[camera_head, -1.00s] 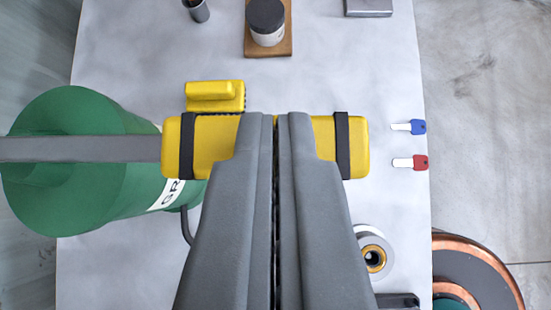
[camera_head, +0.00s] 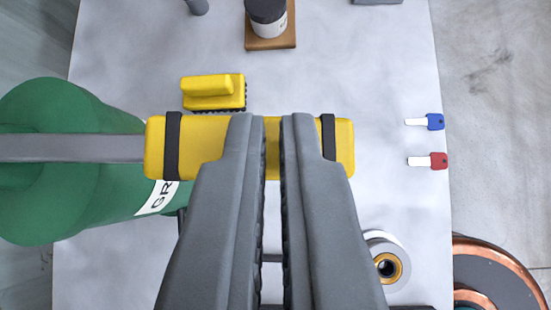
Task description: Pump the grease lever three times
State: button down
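The grease lever's grip is a yellow bar (camera_head: 210,140) with two black bands, lying across the middle of the view. Its grey rod (camera_head: 70,148) runs left over the green grease canister (camera_head: 90,200), which has a white label partly reading "GR". My gripper (camera_head: 274,118) is over the middle of the bar, hiding part of it. Its fingers are a little apart, and a strip of yellow shows between them. Whether the fingertips touch the bar cannot be told.
A yellow brush (camera_head: 212,87) lies just beyond the bar. A jar (camera_head: 267,18) stands on a wooden block at the back. A white roll (camera_head: 388,262) and copper-rimmed disc (camera_head: 500,270) are lower right.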

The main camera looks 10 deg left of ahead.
jog(key=v, duration=1.7)
jog(key=shift+r, duration=0.25)
jog(key=s+d+f+n+t+y, duration=0.2)
jog(key=s+d+f+n+t, duration=0.1)
jog(key=s+d, duration=0.4)
jog(key=s+d+f+n+t+y, duration=0.2)
jog(key=s+d+f+n+t, duration=0.2)
jog(key=s+d, duration=0.4)
jog(key=d+f+t, duration=0.1)
jog(key=d+t, duration=0.1)
jog(key=d, duration=0.1)
jog(key=shift+f, duration=0.25)
